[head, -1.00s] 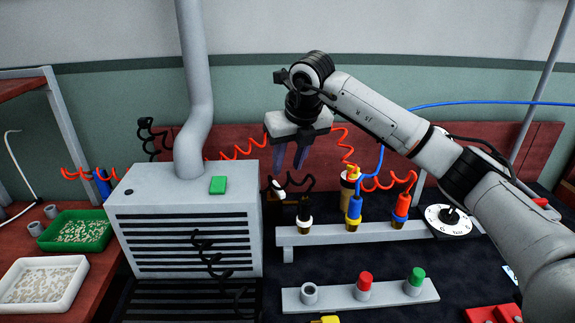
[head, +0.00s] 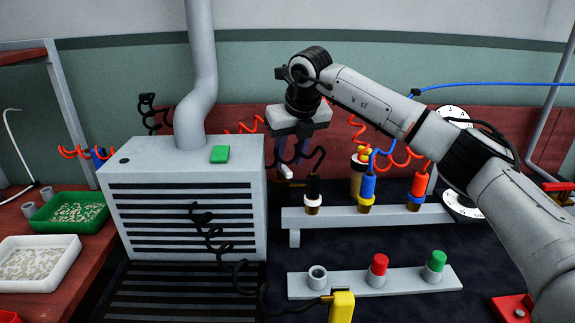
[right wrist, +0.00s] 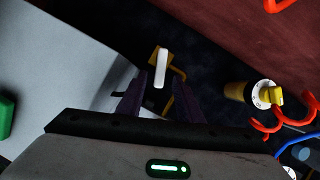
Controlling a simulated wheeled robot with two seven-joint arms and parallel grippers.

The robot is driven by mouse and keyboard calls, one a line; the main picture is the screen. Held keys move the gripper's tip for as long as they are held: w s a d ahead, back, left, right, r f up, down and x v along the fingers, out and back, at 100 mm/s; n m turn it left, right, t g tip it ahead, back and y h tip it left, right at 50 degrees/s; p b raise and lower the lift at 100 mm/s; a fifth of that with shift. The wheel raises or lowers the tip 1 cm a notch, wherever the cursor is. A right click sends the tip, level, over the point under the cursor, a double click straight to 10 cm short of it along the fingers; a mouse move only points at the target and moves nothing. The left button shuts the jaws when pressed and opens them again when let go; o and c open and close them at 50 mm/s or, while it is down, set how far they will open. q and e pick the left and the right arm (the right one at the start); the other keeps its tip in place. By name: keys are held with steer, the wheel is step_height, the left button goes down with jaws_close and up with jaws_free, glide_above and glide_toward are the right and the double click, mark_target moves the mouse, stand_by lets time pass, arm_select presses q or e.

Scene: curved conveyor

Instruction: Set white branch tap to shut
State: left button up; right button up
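The white branch tap has a small white lever handle (head: 286,171) beside the right side of the grey vented box. In the right wrist view the white handle (right wrist: 161,68) is an upright bar on a brass-coloured fitting. My right gripper (head: 290,160) hangs fingers down just above the handle. In the right wrist view its two dark purple fingers (right wrist: 160,90) are apart, and the handle shows beyond and between their tips. I cannot tell whether they touch it. My left gripper is not in view.
The grey vented box (head: 185,222) stands close left of the gripper. A yellow-topped valve (head: 361,155) stands to the right. A rack rail (head: 400,219) holds black, blue and red-handled tools. Coiled red hoses (head: 402,160) hang behind. A lower rail (head: 405,281) carries coloured caps.

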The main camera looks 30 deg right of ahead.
mark_target(284, 169)
steer(key=shift+x, duration=1.35)
jaws_close()
steer(key=shift+w+a+r+m+h+p, duration=0.15)
steer(key=shift+a+m+h+p, duration=0.15)
steer(key=shift+a+m+p, duration=0.35)
steer(key=m+h, duration=0.1)
steer(key=m, duration=0.2)
steer(key=shift+w+a, duration=0.15)
jaws_free()
